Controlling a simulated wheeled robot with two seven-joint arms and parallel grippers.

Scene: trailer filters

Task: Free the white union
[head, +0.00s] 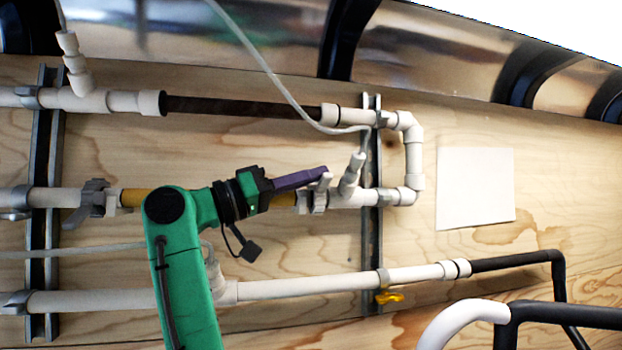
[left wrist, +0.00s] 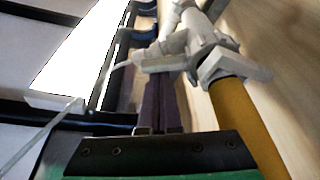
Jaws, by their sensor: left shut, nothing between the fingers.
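A white union (head: 320,197) with wing-like lugs sits at the right end of the yellow filter tube (head: 283,198) in the middle pipe row. In the left wrist view the union (left wrist: 205,52) and the yellow tube (left wrist: 245,120) lie just right of my fingers. My left gripper (head: 324,172) has purple fingers pressed together and empty. Its tips are at the union's upper lug; I cannot tell whether they touch. The wrist view shows the closed fingers (left wrist: 158,90) pointing up at it. My green arm hides the middle of the yellow tube. My right gripper is not in view.
A greyer winged union (head: 92,199) is at the tube's left end. A dark brown tube (head: 240,107) runs above, a white pipe (head: 310,284) with a yellow valve handle (head: 389,297) below. A thin hose (head: 262,62) hangs nearby. Bare plywood lies right, around a white sheet (head: 475,188).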

